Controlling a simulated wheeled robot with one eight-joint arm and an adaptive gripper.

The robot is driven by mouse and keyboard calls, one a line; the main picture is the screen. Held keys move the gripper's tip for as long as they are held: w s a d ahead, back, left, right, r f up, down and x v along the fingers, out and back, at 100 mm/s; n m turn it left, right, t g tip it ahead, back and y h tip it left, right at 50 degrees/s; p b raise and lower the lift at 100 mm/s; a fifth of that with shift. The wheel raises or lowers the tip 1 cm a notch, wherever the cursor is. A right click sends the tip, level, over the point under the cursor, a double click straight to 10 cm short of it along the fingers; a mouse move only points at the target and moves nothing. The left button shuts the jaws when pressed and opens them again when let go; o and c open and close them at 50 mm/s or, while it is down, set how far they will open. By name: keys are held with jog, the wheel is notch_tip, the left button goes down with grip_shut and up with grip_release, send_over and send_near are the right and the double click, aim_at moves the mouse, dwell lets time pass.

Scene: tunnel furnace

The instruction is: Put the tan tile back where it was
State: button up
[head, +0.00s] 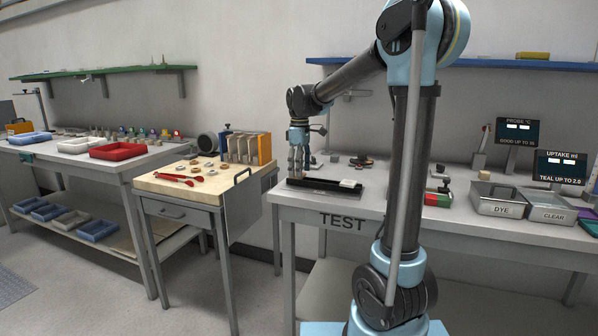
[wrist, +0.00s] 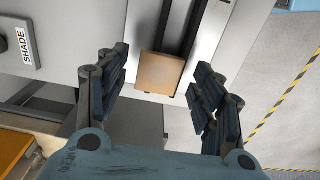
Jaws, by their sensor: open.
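The tan tile (wrist: 163,74) is square with a faint round mark on its face. In the wrist view it lies at the end of a dark rail (wrist: 184,22), between my gripper's fingers and apart from both. My gripper (wrist: 160,68) is open and empty. In the head view my gripper (head: 299,158) points down over the left end of the black rail (head: 322,186) on the TEST table. I cannot make out the tile there, behind the fingers. Whether the tile rests on the rail or just above it is hard to tell.
A wooden-topped bench (head: 205,184) stands left, with a slotted rack (head: 245,147), discs and a red tool (head: 180,178). DYE (head: 497,206) and CLEAR (head: 548,212) trays are at right. Small parts lie behind the rail.

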notch_tip(320, 180, up, 13)
jog(key=shift+f, duration=0.15)
dwell(0.4)
jog(key=shift+s, duration=0.15)
